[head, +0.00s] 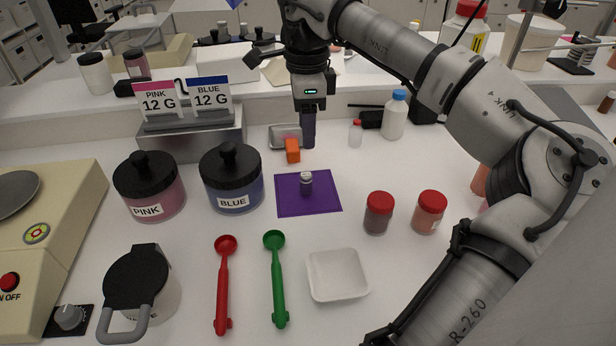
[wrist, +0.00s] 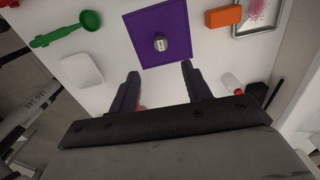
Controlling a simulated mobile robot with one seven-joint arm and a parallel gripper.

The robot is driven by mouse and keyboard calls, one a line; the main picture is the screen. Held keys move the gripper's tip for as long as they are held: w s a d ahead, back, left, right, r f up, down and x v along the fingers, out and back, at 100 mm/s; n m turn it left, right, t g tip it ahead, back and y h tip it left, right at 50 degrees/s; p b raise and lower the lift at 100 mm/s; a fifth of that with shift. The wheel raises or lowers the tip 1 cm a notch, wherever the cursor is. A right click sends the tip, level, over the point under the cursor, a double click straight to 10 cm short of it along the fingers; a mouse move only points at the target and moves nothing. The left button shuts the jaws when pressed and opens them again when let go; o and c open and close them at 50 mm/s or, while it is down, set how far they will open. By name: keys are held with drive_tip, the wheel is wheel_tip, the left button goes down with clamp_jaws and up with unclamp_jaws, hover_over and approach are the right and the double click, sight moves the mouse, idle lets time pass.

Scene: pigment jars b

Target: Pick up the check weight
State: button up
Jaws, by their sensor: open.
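The check weight (head: 306,181) is a small silvery cylinder with a knob on top. It stands upright on a purple mat (head: 290,206) near the middle of the table. In the wrist view the weight (wrist: 160,43) shows on the purple mat (wrist: 150,22), beyond the fingertips. My gripper (head: 308,140) is above and behind the mat in the head view, apart from the weight. In the wrist view my gripper (wrist: 160,72) is open, with nothing between its two dark fingers.
An orange block (head: 292,150) and a metal tray (head: 279,133) lie behind the mat. The blue jar (head: 232,179) stands left of it, red-lidded jars (head: 379,213) right. A green scoop (head: 276,279) and white dish (head: 337,276) lie in front.

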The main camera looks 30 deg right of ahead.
hover_over(306, 174)
drive_tip(key=f, duration=0.4)
drive_tip(key=f+p, duration=0.1)
drive_tip(key=f, duration=0.2)
drive_tip(key=shift+s+a, duration=0.1)
drive_tip(key=shift+s, duration=0.15)
drive_tip(key=shift+w+f+p, duration=0.2)
drive_tip(key=shift+f+p, duration=0.65)
drive_tip(key=shift+f, duration=2.05)
clamp_jaws()
drive_tip(key=shift+r, duration=0.1)
